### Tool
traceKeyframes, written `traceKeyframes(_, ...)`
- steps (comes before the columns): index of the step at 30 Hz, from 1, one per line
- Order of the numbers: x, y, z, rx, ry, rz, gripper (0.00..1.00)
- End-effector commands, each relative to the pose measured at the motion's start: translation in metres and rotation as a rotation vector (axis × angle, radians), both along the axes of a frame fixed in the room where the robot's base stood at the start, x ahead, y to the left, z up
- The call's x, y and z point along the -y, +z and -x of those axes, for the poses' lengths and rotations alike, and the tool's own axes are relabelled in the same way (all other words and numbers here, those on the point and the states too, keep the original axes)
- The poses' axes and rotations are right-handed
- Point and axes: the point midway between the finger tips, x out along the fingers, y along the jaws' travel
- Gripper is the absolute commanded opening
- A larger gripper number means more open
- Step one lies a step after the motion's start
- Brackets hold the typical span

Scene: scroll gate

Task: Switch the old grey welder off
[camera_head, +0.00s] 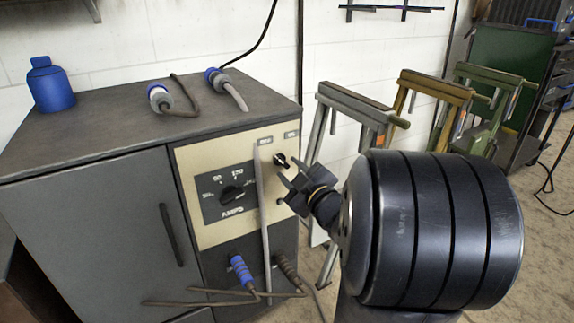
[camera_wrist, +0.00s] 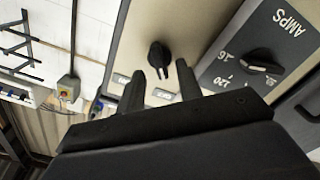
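The old grey welder is a dark grey cabinet (camera_head: 90,210) with a cream control panel (camera_head: 210,155). A small black rotary switch (camera_head: 281,160) sits at the panel's upper right, below two small labels I cannot read. In the wrist view the switch (camera_wrist: 160,55) shows just beyond and between the fingertips. My gripper (camera_head: 291,180) is open, its two fingers (camera_wrist: 162,72) apart and pointing at the panel. Nothing is between the fingers that I can see as held; contact with the switch is not visible. The larger AMPS dial (camera_head: 232,193) is to the left of the switch.
A pale upright strip (camera_head: 263,225) runs in front of the panel, close left of the gripper. Blue (camera_head: 240,268) and brown cable plugs sit below. A blue bottle (camera_head: 50,85) and connectors stand on top. Metal trestles (camera_head: 355,110) stand right, behind my arm.

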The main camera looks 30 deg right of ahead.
Motion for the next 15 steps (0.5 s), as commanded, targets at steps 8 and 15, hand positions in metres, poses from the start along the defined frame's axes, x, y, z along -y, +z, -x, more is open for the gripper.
traceKeyframes(8, 0.003, 0.003, 0.057, 0.000, -0.006, 0.000, 0.34)
traceKeyframes(15, 0.003, 0.001, 0.078, 0.000, -0.001, 0.001, 0.34)
